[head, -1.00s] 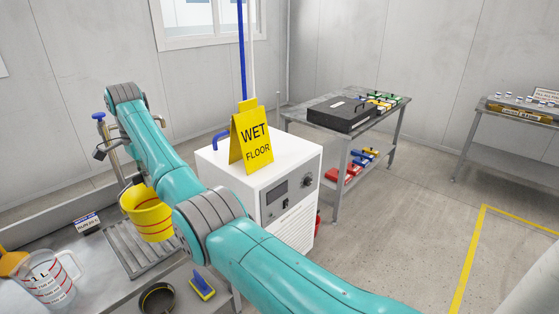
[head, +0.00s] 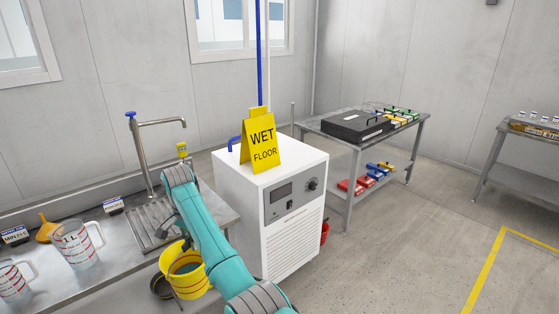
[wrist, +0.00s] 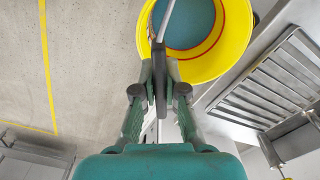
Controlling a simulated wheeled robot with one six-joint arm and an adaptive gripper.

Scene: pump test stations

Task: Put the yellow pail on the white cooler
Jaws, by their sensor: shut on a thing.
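The yellow pail (head: 194,288) hangs at the bench's front edge, left of the cooler, partly hidden by my arm; blue-grey shows inside it. In the wrist view the pail (wrist: 239,35) is just beyond my gripper (wrist: 160,84), whose fingers are closed together on its grey handle. In the head view my arm hides the fingers. The white cooler (head: 292,243) is a tall box with a dark display and a knob on its front. A yellow wet floor sign (head: 263,142) stands on its top, taking up the middle.
The steel bench (head: 95,277) holds measuring jugs (head: 78,248), an orange funnel (head: 46,229) and a drain grate beneath a tap (head: 140,155). A table with a black case (head: 355,126) stands behind right.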

